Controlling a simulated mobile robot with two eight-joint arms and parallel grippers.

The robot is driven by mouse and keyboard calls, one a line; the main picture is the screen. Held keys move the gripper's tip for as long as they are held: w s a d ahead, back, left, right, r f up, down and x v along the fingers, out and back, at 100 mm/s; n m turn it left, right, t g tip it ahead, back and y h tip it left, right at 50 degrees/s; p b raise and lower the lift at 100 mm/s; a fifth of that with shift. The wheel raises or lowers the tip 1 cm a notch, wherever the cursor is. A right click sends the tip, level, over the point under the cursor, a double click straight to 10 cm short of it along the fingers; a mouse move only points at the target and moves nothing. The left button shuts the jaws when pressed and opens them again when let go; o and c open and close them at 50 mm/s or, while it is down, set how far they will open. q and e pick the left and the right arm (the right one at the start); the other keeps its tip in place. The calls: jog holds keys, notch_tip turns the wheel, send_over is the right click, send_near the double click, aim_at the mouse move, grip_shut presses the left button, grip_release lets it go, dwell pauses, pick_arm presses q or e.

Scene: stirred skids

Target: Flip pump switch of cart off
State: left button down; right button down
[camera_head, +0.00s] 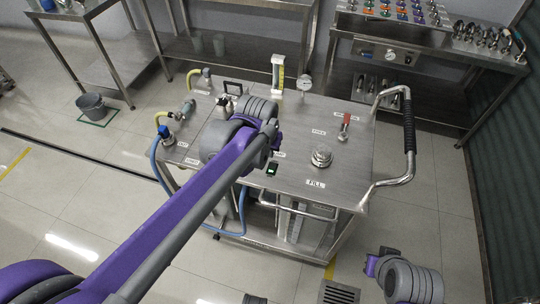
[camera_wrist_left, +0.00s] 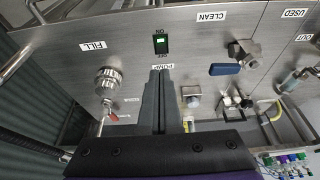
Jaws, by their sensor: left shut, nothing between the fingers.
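The cart (camera_head: 335,115) is a steel trolley with a labelled top panel. Its pump switch (camera_head: 272,170) is a small black rocker with a green lit face, near the panel's front edge. In the head view, my wrist hides the fingertips. My right gripper does not show.
A round metal cap (camera_head: 321,156) by the FILL label and a red-handled valve (camera_head: 345,124) stand on the panel. A blue-handled valve (camera_wrist_left: 226,69) is near the CLEAN label. The cart's handle (camera_head: 408,125) rises at right. Steel tables stand behind; a bucket (camera_head: 92,106) is at left.

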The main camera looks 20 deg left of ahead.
aim_at(273, 164)
pick_arm(q)
jog(key=shift+s+r, duration=0.25)
jog(key=shift+r, duration=0.35)
jog(key=x, duration=0.4)
jog(key=b+x, duration=0.1)
jog(key=x, duration=0.4)
jog(key=w+b+x, duration=0.1)
jog(key=x, duration=0.4)
jog(key=shift+a+r, duration=0.1)
jog(key=shift+a, duration=0.05)
